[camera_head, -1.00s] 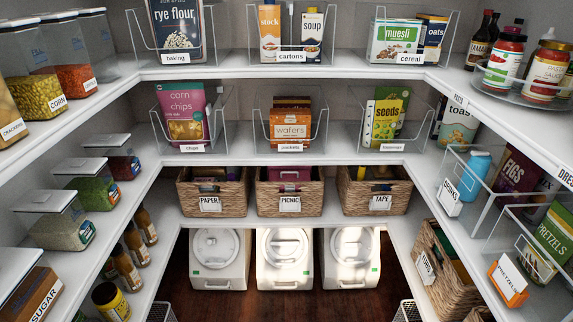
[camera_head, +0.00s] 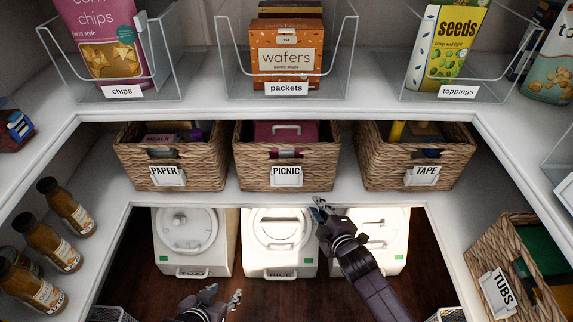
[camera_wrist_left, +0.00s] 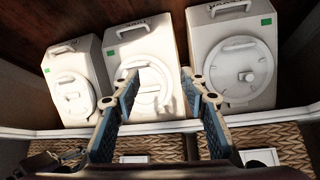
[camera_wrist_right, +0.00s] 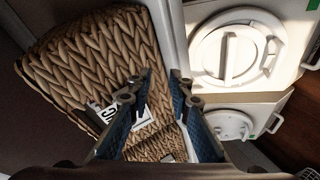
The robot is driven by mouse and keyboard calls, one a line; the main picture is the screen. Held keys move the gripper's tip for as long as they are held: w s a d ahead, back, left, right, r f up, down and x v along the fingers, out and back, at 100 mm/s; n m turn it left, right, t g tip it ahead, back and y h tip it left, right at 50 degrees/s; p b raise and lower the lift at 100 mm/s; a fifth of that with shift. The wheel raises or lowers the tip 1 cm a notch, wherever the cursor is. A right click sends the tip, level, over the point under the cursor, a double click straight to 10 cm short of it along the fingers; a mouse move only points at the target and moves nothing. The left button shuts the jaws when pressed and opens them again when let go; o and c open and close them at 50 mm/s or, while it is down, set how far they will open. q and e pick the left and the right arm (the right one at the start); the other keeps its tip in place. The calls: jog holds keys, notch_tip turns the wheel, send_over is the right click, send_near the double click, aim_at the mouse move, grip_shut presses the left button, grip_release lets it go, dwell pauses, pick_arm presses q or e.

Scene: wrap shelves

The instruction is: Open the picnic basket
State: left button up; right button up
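The picnic basket (camera_head: 250,165) is a wicker bin labelled PICNIC, in the middle of the lower shelf in the head view. A pink thing with a pale handle (camera_head: 286,129) shows inside it. My right gripper (camera_head: 319,207) is just in front of the basket's lower right side, by the shelf edge. In the right wrist view, its blue-padded fingers (camera_wrist_right: 162,77) are apart and empty. Wicker (camera_wrist_right: 90,60) and a partly hidden label fill the left side there. My left gripper (camera_head: 232,297) is lower, in front of the white bins; its fingers (camera_wrist_left: 160,75) are open and empty.
The paper basket (camera_head: 130,170) and tape basket (camera_head: 445,170) flank the picnic basket. White lidded bins (camera_head: 185,235) stand below on the wooden floor. A clear packets bin (camera_head: 240,80) is on the shelf above. The tubs basket (camera_head: 480,250) is at the right.

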jog(key=w+a+r+n+t+y+b, duration=0.1)
jog(key=w+a+r+n+t+b, duration=0.15)
jog(key=r, duration=0.45)
jog(key=n+t+y+b, duration=0.1)
jog(key=n+y+b, duration=0.1)
jog(key=n+b, duration=0.15)
send_near(287, 148)
jog(key=x, duration=0.3)
jog(key=b+x, duration=0.1)
jog(key=x, duration=0.6)
jog(key=shift+w+b, duration=0.1)
jog(key=shift+b, duration=0.2)
pick_arm(q)
jog(key=w+d+r+t+h, duration=0.1)
jog(key=w+r+t, duration=0.2)
jog(key=r, duration=0.7)
jog(key=w+d+r+t+h, duration=0.1)
jog(key=w+r+t, duration=0.3)
jog(key=r, duration=0.7)
jog(key=shift+d+r+t, duration=0.15)
jog(key=shift+d+t, duration=0.45)
jog(key=shift+t, duration=0.2)
pick_arm(e)
jog(key=shift+w+a, duration=0.1)
jog(key=shift+w, duration=0.15)
grip_shut()
